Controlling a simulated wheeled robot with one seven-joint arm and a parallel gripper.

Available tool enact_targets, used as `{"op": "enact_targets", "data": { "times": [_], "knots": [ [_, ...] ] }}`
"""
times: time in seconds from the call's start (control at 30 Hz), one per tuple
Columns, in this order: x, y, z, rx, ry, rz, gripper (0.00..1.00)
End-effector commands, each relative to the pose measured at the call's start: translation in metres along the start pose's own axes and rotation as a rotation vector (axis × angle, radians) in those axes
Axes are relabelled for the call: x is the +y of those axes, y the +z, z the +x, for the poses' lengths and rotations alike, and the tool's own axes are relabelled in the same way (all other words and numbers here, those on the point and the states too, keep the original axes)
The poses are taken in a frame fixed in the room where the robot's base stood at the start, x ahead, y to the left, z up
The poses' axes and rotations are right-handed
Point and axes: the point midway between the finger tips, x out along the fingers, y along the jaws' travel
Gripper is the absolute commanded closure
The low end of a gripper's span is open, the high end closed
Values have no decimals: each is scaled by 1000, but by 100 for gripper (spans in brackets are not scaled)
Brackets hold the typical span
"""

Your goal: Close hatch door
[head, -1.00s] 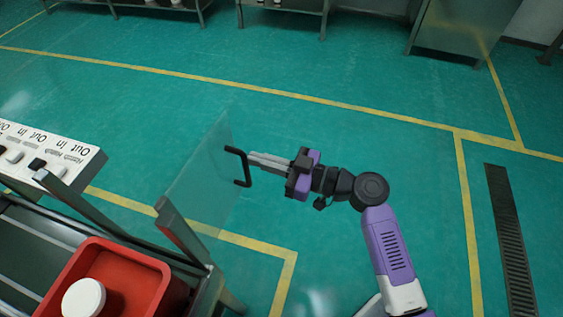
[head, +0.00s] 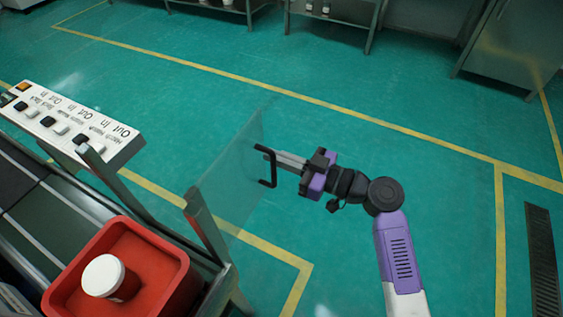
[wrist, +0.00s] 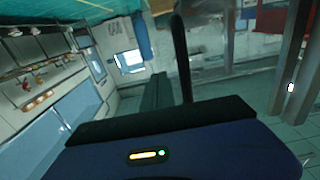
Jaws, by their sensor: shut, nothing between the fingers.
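The hatch door (head: 228,175) is a clear panel standing open at the end of the machine, its lower left edge on a grey frame post. Its black handle (head: 270,168) sticks out from the panel's right side. My gripper (head: 279,157) is shut and empty, with its fingertips at the handle beside the panel. I cannot tell whether they touch it. In the wrist view a dark upright bar, seemingly the handle (wrist: 181,60), rises in front of the gripper body; the fingertips are not clear there.
A red bin (head: 165,255) holding a white-lidded jar (head: 104,275) sits on the conveyor (head: 55,222) at lower left. A white control panel (head: 75,125) with black and white switches stands behind it. Green floor is clear around the arm; steel tables (head: 335,20) stand far back.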

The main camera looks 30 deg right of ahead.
Motion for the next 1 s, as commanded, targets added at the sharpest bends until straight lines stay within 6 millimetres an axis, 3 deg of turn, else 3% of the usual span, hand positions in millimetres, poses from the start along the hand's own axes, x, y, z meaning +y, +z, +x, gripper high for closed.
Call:
{"op": "enact_targets", "data": {
  "times": [0.43,0.7,1.0],
  "knots": [
    [-1,10,75,3,-333,-5,100],
    [-17,8,122,1,-560,-3,100],
    [-40,4,161,0,-769,-1,100]
  ]
}}
